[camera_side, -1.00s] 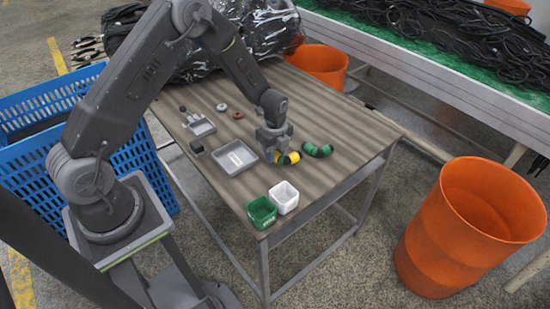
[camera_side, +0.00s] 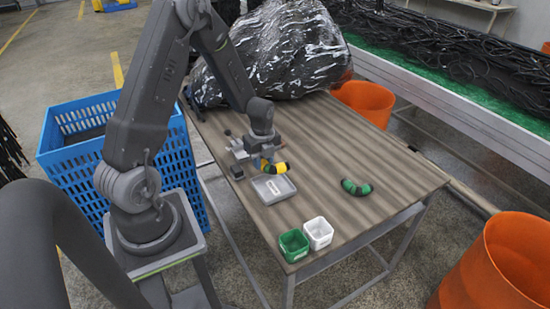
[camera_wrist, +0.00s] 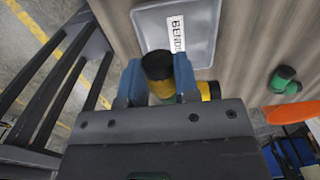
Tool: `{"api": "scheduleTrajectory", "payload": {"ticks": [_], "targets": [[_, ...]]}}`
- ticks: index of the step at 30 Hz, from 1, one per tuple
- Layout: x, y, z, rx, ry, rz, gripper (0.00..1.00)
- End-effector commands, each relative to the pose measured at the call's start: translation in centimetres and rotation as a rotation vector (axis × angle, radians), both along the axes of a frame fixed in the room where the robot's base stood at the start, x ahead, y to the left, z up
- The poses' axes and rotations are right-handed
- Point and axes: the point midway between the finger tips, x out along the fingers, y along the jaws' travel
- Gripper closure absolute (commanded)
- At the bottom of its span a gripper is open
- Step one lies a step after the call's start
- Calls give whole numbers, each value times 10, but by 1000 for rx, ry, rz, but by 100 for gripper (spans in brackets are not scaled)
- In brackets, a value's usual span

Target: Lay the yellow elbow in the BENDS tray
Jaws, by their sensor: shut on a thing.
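The yellow elbow (camera_side: 274,167), with black bands and ends, is in my gripper (camera_side: 264,157). In the wrist view my gripper (camera_wrist: 158,80) has its two blue fingers on either side of the elbow (camera_wrist: 160,87), shut on it. The grey BENDS tray (camera_side: 284,194) lies flat on the table, just below the elbow in the side view. The elbow appears held above the tray's back part; the exact height is hard to tell. The tray (camera_wrist: 204,32) and its BENDS label show beyond the fingers in the wrist view. The tray looks empty.
A green elbow (camera_side: 356,187) with black bands lies to the right on the table, with bare table around it. A green box (camera_side: 293,245) and a white box (camera_side: 318,233) stand at the front edge. A black plastic bundle (camera_side: 270,55) fills the back.

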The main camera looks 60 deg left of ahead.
Motion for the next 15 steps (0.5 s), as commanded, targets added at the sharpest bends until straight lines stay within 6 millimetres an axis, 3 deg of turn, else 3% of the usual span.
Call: {"api": "scheduleTrajectory", "payload": {"ticks": [15], "targets": [[1, 0, -41, 0, 0, 0, 94]]}}
